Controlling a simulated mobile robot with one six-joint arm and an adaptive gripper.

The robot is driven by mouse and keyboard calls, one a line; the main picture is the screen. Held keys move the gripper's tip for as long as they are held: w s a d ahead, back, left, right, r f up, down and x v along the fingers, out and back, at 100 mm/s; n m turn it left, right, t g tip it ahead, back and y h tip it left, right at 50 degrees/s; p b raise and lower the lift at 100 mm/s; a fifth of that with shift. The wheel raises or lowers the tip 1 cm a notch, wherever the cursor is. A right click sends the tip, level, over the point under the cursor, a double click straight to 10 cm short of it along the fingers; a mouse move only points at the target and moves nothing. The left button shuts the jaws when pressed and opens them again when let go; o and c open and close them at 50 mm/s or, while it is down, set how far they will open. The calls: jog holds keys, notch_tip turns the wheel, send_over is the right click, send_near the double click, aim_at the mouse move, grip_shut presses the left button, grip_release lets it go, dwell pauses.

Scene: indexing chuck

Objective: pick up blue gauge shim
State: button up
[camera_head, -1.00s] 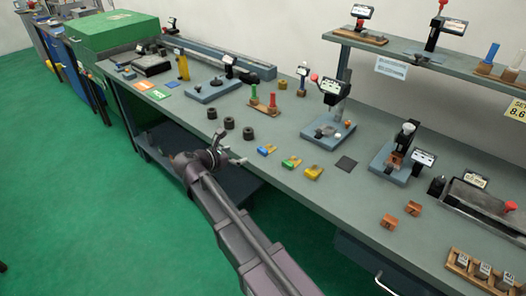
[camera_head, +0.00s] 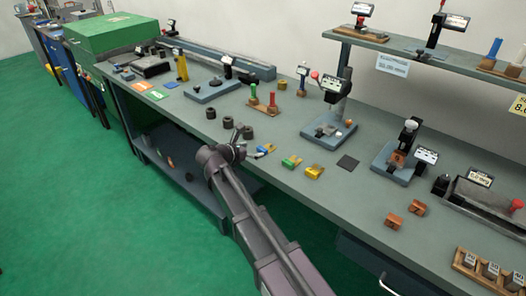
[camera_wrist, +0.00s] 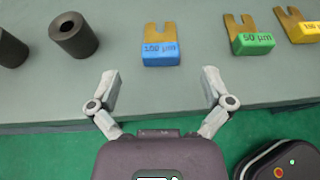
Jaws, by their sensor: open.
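The blue gauge shim (camera_wrist: 160,51) lies flat near the bench's front edge, with a blue labelled block towards me and a forked brass end pointing away. It also shows in the head view (camera_head: 264,150), just right of my gripper (camera_head: 245,142). In the wrist view my gripper (camera_wrist: 160,88) is open, its two fingers spread wide at the bench edge. The shim is ahead of the fingertips, roughly centred between them, with nothing held.
To the right lie a green shim (camera_wrist: 250,38) and a yellow shim (camera_wrist: 299,27). Dark cylindrical bushings (camera_wrist: 74,36) stand to the left. The grey bench (camera_head: 300,195) is clear around the blue shim.

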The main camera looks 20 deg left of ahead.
aim_at(262, 148)
jog(key=shift+w, duration=0.1)
jog(key=shift+b+x, duration=0.95)
jog(key=shift+x, duration=1.6)
jog(key=c, duration=1.3)
